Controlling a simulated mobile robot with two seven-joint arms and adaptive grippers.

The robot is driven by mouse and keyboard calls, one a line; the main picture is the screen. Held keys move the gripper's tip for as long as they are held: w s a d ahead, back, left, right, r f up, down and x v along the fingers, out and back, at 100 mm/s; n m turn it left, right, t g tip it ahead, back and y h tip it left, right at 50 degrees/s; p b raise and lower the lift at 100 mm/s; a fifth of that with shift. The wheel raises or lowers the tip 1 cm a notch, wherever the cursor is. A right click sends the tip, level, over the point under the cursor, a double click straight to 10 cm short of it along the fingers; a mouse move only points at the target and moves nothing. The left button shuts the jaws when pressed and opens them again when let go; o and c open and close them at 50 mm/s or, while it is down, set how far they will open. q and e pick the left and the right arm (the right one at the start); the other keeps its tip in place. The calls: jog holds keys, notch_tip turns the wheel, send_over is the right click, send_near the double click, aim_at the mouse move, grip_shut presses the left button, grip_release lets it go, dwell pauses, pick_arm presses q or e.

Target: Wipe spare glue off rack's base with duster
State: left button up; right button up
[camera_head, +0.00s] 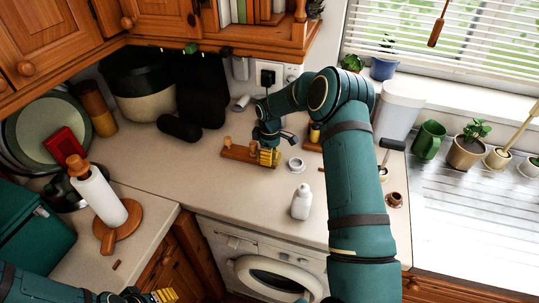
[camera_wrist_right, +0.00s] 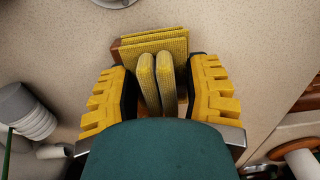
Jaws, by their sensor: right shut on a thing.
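The rack's base (camera_head: 234,153) is a low wooden piece on the counter, with short upright parts on it. My right gripper (camera_head: 268,156) is lowered at its right end. In the right wrist view, my right gripper (camera_wrist_right: 157,95) is shut on the yellow duster (camera_wrist_right: 155,45), whose raised folds stand between the fingers. A brown wooden end (camera_wrist_right: 115,50) shows beside the yellow cloth; most of the base is hidden there. I cannot make out any glue. My left gripper (camera_head: 150,296) is low at the bottom left, partly cut off, and its opening is unclear.
A small white round dish (camera_head: 295,163) and a white bottle (camera_head: 301,202) stand right of the rack. A black cylinder (camera_head: 179,128) lies behind it to the left. A paper-towel holder (camera_head: 98,195) stands at left. The counter's middle left of the rack is clear.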

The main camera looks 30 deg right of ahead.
jog(key=shift+s+f+b, duration=0.1)
jog(key=shift+f+b, duration=0.55)
jog(key=shift+f, duration=0.15)
dwell(1.1)
jog(key=shift+w+d+b, duration=0.4)
jog(key=shift+w+d, duration=0.9)
jog(key=shift+d, duration=0.25)
jog(key=shift+s+a, duration=1.35)
jog(key=shift+a, duration=0.25)
jog(key=shift+w+r+p, duration=0.1)
jog(key=shift+r+p, duration=1.7)
jog(key=shift+r, duration=1.8)
